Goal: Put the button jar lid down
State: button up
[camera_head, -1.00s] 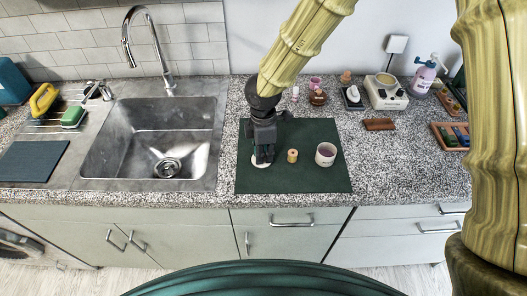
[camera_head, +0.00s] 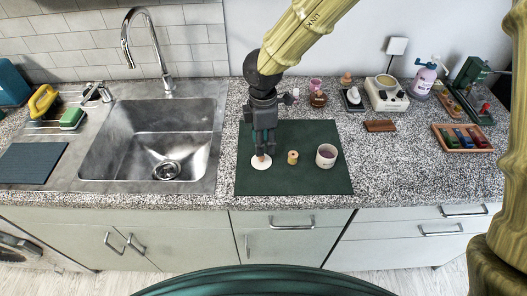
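The button jar lid (camera_head: 261,164), a pale round disc with a small tan knob, lies flat on the dark green mat (camera_head: 310,183), near its left edge. My gripper (camera_head: 265,152) points down just above and behind the lid. Its dark fingers look spread, with nothing visibly held between them. The fingertips are close to the knob; a small gap or light contact is hard to tell apart. The button jar (camera_head: 326,157), a white open cup with purplish contents, stands upright on the mat to the right.
A small wooden spool (camera_head: 292,157) stands between lid and jar. A sink (camera_head: 150,140) lies to the left. Behind the mat are small jars (camera_head: 318,98) and a white device (camera_head: 386,93). A brown block (camera_head: 380,125) and a wooden tray (camera_head: 463,148) sit right. The mat's front is clear.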

notch_tip(320, 180, up, 6)
jog(key=shift+b, duration=0.35)
jog(key=shift+r, duration=0.1)
